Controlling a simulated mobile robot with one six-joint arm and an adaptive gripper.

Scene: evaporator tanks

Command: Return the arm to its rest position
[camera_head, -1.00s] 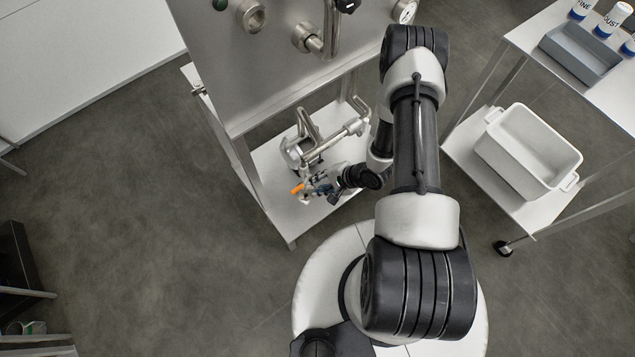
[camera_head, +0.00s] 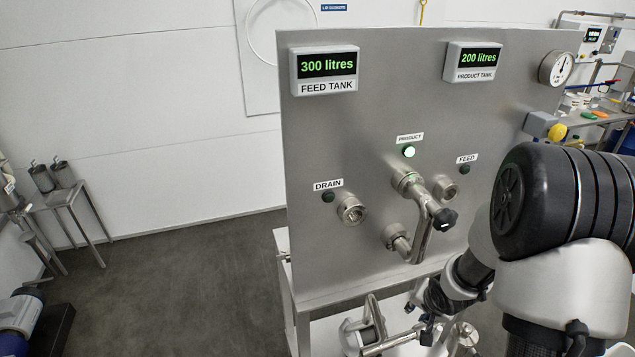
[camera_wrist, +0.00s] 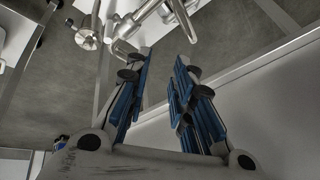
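My arm (camera_head: 560,255) fills the right side of the head view, bent in front of the panel, with its wrist (camera_head: 455,287) low by the panel's lower edge. My gripper (camera_wrist: 162,60) shows in the wrist view with its two blue-padded fingers apart and nothing between them. Beyond the fingers, metal pipework (camera_wrist: 118,25) hangs in view near the left finger, and I cannot tell how far off it is. In the head view the fingers are not clearly visible.
Loose metal fittings (camera_head: 372,325) stand on the shelf below. A gauge (camera_head: 556,68) sits top right.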

